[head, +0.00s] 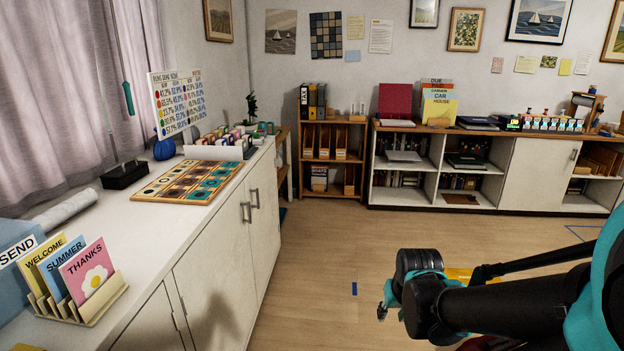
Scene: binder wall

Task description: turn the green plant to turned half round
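A small dark green plant (251,108) stands at the far end of the white counter on the left, near the room's corner. Its lower part is partly hidden by the items in front of it, and I cannot tell which way it faces. My gripper (385,305) is at the lower right, over the open floor and far from the plant. Only a small part of it shows past my arm, so its fingers cannot be made out. I see nothing held in it.
Shelves (333,185) line the back wall.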

